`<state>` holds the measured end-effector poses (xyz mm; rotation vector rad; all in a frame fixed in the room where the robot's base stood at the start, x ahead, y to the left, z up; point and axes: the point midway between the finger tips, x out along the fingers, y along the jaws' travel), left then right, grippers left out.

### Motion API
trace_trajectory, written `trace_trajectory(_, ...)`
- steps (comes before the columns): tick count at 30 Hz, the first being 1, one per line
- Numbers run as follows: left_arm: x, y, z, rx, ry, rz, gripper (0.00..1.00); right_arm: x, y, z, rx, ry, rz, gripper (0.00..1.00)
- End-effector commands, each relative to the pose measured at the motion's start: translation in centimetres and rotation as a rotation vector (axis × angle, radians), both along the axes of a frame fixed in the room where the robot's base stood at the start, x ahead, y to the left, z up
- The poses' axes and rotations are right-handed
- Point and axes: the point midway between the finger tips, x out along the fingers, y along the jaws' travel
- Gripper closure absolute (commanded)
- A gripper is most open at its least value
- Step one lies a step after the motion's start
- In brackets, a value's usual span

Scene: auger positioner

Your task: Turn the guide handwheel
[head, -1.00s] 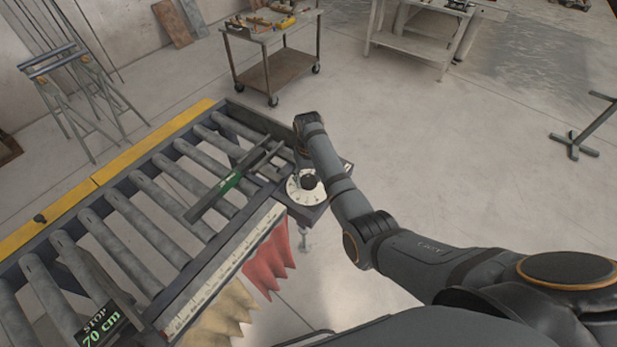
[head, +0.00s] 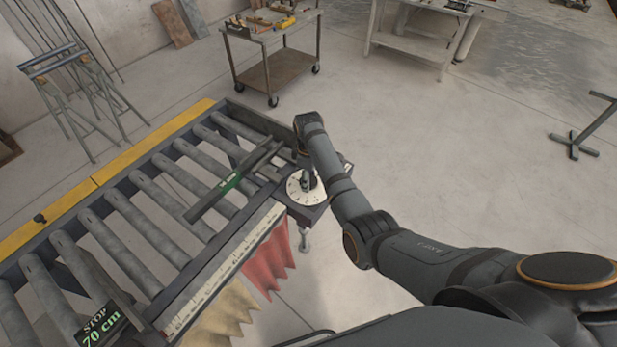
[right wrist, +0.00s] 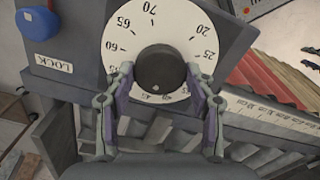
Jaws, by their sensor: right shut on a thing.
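The guide handwheel is a round black knob (right wrist: 160,70) at the centre of a white numbered dial (right wrist: 187,25) in the right wrist view. The dial (head: 296,198) also shows at the near right corner of the roller table in the head view. My right gripper (right wrist: 160,88) has one finger on each side of the knob and is shut on it. In the head view the right gripper (head: 307,182) is over the dial, partly hidden by my wrist. A dark bar with a green mark (head: 232,183) lies across the rollers. My left gripper is out of view.
A blue knob (right wrist: 38,24) sits beside a LOCK label (right wrist: 53,64). A ruler (head: 225,266) runs along the table edge above red (head: 268,262) and yellow (head: 222,315) strips. A sign (head: 100,326) reads STOP 70 cm.

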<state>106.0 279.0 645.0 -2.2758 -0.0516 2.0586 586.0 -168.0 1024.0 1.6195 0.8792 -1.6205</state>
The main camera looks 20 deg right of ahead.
Motion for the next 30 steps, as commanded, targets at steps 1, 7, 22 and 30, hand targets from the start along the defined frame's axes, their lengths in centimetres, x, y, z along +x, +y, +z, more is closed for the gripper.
trace_trajectory(1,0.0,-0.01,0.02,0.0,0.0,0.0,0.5,0.12,0.02,0.13,0.001,-0.004,0.041,0.77)
trace_trajectory(7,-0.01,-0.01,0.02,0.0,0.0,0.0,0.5,0.12,0.02,0.14,0.0,-0.004,0.231,0.77)
trace_trajectory(22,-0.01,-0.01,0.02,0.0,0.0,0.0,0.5,0.13,0.02,0.15,0.0,-0.004,0.688,0.77)
trace_trajectory(30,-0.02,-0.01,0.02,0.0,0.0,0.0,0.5,0.13,0.02,0.16,-0.001,-0.004,0.864,0.77)
